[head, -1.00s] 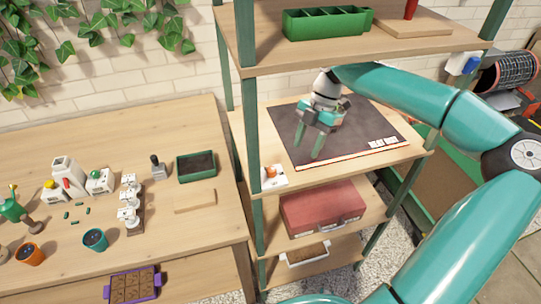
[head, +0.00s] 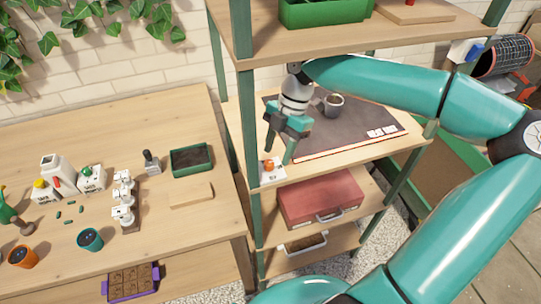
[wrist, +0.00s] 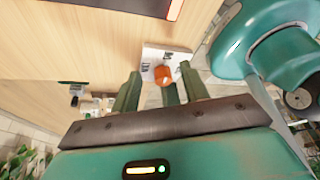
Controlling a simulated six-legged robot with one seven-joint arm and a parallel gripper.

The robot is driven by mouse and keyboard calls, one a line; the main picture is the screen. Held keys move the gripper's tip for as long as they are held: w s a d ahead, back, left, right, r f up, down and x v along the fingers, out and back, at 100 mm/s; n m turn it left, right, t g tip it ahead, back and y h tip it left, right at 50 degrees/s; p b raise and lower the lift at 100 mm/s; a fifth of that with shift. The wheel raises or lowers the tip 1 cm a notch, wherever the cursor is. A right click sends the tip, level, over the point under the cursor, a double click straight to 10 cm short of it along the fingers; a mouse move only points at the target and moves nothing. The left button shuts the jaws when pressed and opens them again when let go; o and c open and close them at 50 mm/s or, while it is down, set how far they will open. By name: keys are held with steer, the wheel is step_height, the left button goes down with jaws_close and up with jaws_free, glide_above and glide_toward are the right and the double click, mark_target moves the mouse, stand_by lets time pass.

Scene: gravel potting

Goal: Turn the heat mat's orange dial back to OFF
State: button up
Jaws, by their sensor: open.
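The orange dial (head: 268,166) sits on a small white control plate (head: 276,175) at the front left of the shelf, beside the dark heat mat (head: 345,135). In the wrist view the orange dial (wrist: 163,75) shows just beyond the fingers, on the white plate (wrist: 168,56) with dark print too small to read. My gripper (head: 279,154) is open and empty, pointing down above the plate, its fingers apart from the dial. In the wrist view my gripper (wrist: 160,92) has its fingers on both sides of the dial's line of sight.
A dark cup (head: 333,103) stands on the mat, with white labels (head: 382,132) near its right edge. A green shelf post (head: 247,130) rises close to the left of my gripper. A red box (head: 320,197) is on the shelf below.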

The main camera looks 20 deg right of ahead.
mark_target(269, 162)
steer(key=shift+s+a, duration=0.35)
steer(key=shift+a, duration=0.2)
steer(key=shift+s+a, duration=0.35)
steer(key=shift+a, duration=0.2)
steer(key=shift+a+f, duration=0.15)
steer(key=shift+f, duration=0.4)
steer(key=shift+c, duration=0.3)
jaws_close()
